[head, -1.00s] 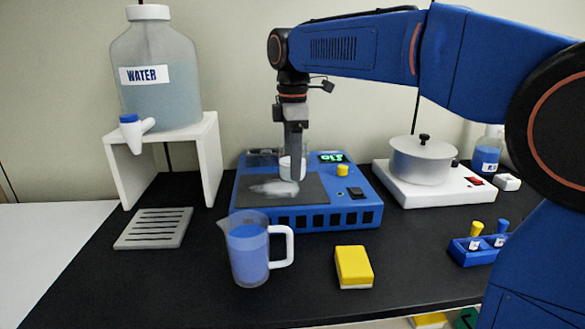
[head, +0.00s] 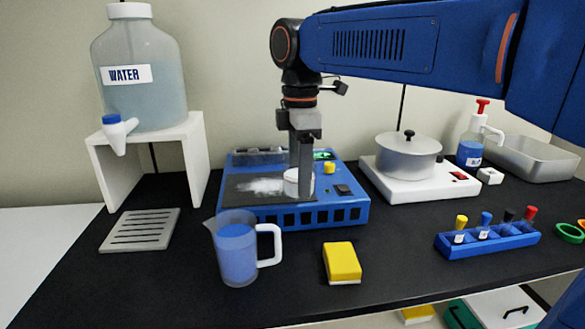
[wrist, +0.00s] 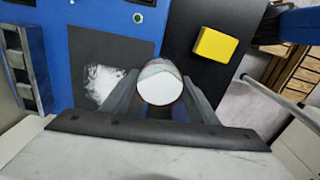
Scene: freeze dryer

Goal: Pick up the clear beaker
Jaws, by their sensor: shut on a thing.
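The clear beaker (head: 291,183) holds white material and is in my gripper (head: 300,188), over the right part of the dark pad on the blue machine. The gripper's finger hides part of it in the head view. In the wrist view the beaker (wrist: 160,86) shows from above, round and white inside, between the two fingers of my gripper (wrist: 160,98). The fingers are shut on its sides. I cannot tell how far its base is above the pad.
White powder (head: 258,187) lies on the pad of the blue machine (head: 335,213). A blue-filled pitcher (head: 237,255) and a yellow sponge (head: 342,262) stand in front. A pot (head: 408,160) on a white hotplate and a tube rack (head: 488,241) are to the right.

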